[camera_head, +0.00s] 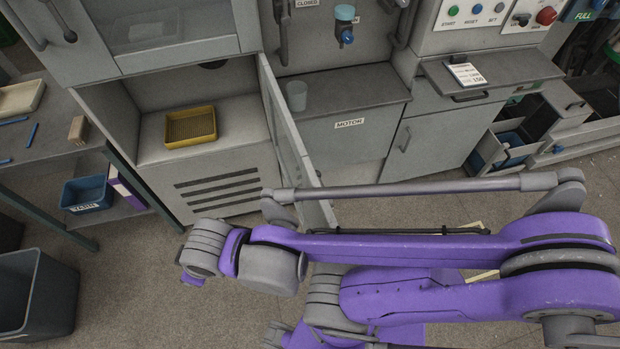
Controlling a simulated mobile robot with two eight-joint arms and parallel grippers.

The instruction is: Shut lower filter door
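The lower filter door (289,132) is a grey panel standing open at the right side of the lower cabinet compartment. It juts out toward me, and its near end reaches down to my purple arm, which hides part of its lower edge. I cannot tell whether the arm touches it. The open compartment (245,112) holds a yellow filter tray (191,142) on its floor. A purple and grey arm of mine comes in from the right and crosses in front of the door. No fingertips of either gripper can be made out.
A motor cover (350,145) with a cup (296,95) on it stands right of the door.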

